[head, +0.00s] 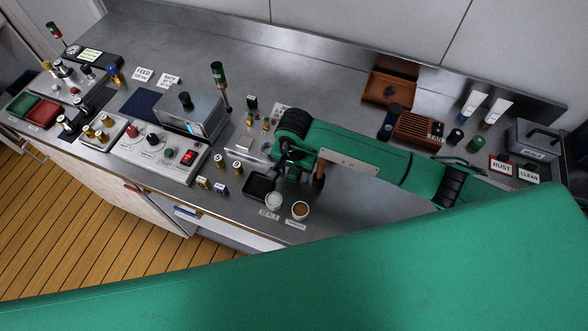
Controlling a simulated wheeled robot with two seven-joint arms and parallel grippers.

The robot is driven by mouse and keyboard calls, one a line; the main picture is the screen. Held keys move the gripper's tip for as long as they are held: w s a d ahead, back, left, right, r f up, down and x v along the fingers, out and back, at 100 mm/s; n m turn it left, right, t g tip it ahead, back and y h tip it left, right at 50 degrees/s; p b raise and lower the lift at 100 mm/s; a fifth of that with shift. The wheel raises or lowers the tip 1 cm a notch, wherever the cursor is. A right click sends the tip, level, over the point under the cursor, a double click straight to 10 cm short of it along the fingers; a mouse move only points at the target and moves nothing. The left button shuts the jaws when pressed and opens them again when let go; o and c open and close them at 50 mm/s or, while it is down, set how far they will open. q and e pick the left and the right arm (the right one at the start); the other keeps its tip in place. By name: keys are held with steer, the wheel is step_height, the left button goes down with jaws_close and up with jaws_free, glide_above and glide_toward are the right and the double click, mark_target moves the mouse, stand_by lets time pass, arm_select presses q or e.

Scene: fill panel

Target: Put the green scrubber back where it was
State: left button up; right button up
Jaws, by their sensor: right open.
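My right arm (385,168) comes in from the right, and its gripper (283,166) is over the middle of the steel counter, just above a small black tray (261,186). The gripper is open, and I see nothing held in it, though its own wrist partly hides the fingers. I cannot pick out the green scrubber with certainty. A small dark green round item (455,136) and a green item (478,143) stand at the right, near the RUST sign (501,167) and the CLEAN sign (529,175). My left gripper is out of view.
A control box (150,146) and a clear-fronted box (190,112) are to the left. A brown slotted block (418,131) is behind my arm.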

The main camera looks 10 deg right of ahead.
steer(key=shift+r, duration=0.25)
step_height(320, 180, up, 12)
steer(key=b, duration=0.4)
steer(key=shift+b, duration=0.4)
